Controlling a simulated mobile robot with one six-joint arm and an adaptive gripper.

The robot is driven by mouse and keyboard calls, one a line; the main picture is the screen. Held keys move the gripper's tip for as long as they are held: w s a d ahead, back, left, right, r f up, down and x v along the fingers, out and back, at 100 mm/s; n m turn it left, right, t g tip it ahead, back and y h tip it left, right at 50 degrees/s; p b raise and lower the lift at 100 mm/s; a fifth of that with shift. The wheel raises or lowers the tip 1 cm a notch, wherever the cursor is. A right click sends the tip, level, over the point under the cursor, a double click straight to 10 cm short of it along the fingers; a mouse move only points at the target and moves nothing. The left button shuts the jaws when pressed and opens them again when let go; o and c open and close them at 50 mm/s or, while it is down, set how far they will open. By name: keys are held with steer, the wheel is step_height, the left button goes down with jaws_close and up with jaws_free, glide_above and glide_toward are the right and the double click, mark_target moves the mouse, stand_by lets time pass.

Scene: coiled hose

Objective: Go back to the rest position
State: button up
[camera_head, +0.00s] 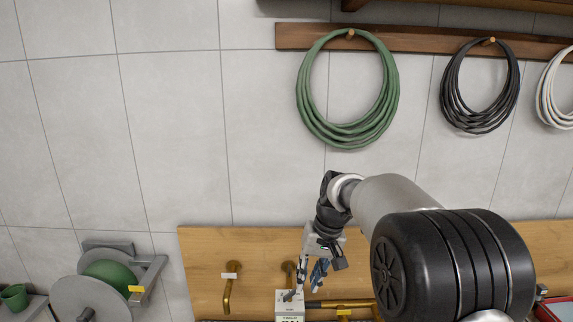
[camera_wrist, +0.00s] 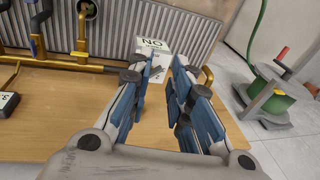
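My gripper (camera_head: 306,274) hangs over the wooden bench in the head view, pointing down. In the wrist view its two blue-padded fingers (camera_wrist: 166,65) are apart, with a clear gap and nothing between them. A white box with dark lettering (camera_wrist: 152,46) stands beyond the fingertips. The box also shows in the head view (camera_head: 289,306), just below the gripper. Whether a fingertip touches the box cannot be told. A green coiled hose (camera_head: 306,101) hangs on a peg of the wooden wall rail, above and apart from my gripper.
A black coil (camera_head: 449,98) and a white coil (camera_head: 545,100) hang farther right. Brass pipes (camera_wrist: 83,38) run along the wooden bench (camera_wrist: 60,128), before a ribbed radiator (camera_wrist: 200,35). A hose reel (camera_wrist: 275,97) stands on the floor beside it. The tiled wall is bare at upper left.

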steer(key=s+d+r+t+h+b, duration=0.1)
steer(key=s+d+b, duration=0.25)
steer(key=s, duration=0.55)
steer(key=s+d+r+t+b, duration=0.15)
steer(key=s+b, duration=0.25)
steer(key=s, duration=0.4)
steer(key=s+d+f+b, duration=0.2)
steer(key=s+f, duration=0.3)
steer(key=s, duration=0.3)
steer(key=s+d+f+t+h+b, duration=0.1)
steer(key=s+f+b, duration=0.2)
steer(key=s+f, duration=0.3)
steer(key=s, duration=0.3)
steer(key=shift+d+h+b, duration=0.3)
steer(key=shift+d+b, duration=0.05)
steer(key=shift+d, duration=0.05)
